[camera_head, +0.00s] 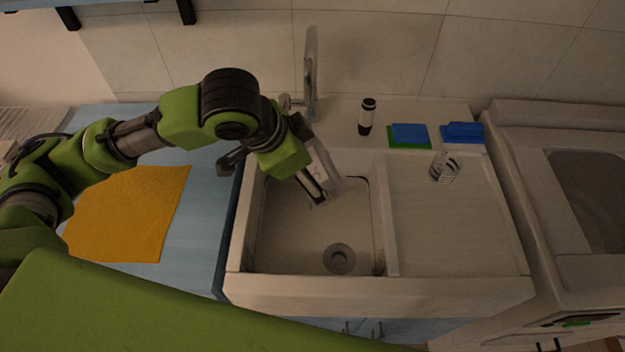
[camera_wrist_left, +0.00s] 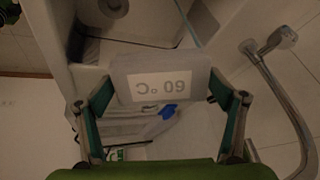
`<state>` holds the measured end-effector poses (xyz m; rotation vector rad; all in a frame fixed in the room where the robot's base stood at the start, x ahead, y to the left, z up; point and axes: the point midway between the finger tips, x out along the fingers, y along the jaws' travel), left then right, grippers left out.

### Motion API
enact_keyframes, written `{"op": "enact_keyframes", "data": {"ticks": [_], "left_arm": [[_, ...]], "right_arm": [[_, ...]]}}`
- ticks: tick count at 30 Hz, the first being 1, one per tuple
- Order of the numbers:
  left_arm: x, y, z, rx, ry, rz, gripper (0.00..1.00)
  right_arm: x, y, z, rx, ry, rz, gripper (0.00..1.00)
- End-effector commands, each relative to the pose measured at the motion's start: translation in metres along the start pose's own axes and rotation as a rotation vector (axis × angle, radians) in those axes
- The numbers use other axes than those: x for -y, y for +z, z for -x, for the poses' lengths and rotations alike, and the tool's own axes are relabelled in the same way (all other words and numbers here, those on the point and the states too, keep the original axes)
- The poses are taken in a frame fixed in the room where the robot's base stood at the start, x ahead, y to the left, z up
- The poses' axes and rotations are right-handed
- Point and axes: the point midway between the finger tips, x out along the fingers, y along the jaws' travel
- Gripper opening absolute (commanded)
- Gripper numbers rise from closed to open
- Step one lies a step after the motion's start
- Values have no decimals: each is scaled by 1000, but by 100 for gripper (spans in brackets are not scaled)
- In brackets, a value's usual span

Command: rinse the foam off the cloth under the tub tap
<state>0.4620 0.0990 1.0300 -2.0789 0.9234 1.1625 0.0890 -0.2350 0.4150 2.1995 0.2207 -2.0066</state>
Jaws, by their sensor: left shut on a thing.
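My left gripper (camera_head: 314,186) reaches over the back of the sink basin (camera_head: 290,235). In the left wrist view its two fingers (camera_wrist_left: 160,97) are shut on a pale block with a "60 °C" label (camera_wrist_left: 162,86); the label appears turned over. The block also shows pale and partly hidden beside the gripper in the head view (camera_head: 324,165). The metal tap (camera_head: 311,75) stands behind the basin, and its spout shows in the left wrist view (camera_wrist_left: 270,80). A flat orange cloth-like sheet (camera_head: 130,212) lies on the blue counter; I see no foam on it. My right gripper is not in view.
The basin floor is empty around its drain (camera_head: 339,258). On the ledge stand a dark-and-white bottle (camera_head: 367,117), a blue-and-green sponge (camera_head: 409,134) and a blue item (camera_head: 462,132). A clear glass (camera_head: 444,167) stands on the drainboard (camera_head: 455,225), otherwise bare.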

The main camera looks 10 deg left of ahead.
Motion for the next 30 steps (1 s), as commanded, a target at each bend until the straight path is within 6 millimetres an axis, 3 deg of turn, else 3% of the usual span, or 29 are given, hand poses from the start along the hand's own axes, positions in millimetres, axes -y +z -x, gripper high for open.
{"op": "enact_keyframes", "data": {"ticks": [9, 21, 30], "left_arm": [[29, -4, -16, -4, -2, 3, 63], [59, -11, -28, -2, -1, 3, 63], [64, -11, -32, -2, -1, 2, 63]], "right_arm": [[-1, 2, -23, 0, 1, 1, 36], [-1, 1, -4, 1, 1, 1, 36], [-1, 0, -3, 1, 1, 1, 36]]}}
